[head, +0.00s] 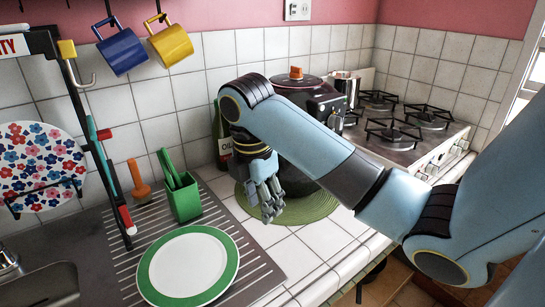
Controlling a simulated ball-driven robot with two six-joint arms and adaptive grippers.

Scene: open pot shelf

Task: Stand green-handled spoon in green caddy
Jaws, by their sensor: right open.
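The green caddy (185,204) stands upright on the ribbed metal drainboard, left of centre. Green handles (169,168) rise from it, leaning left. They look like they stand inside it; I cannot tell whether one is the green-handled spoon, as any lower ends are hidden by the caddy wall. My right gripper (268,203) hangs pointing down, open and empty, to the right of the caddy and apart from it, over the edge of the green round mat. My left gripper is not in view.
A green-rimmed plate (188,268) lies in front of the caddy, and an orange utensil (139,183) stands behind left. A dark pot (300,182) sits on the green mat (313,212) behind my right arm, near an oil bottle (222,150). A rack post (94,140) rises at left.

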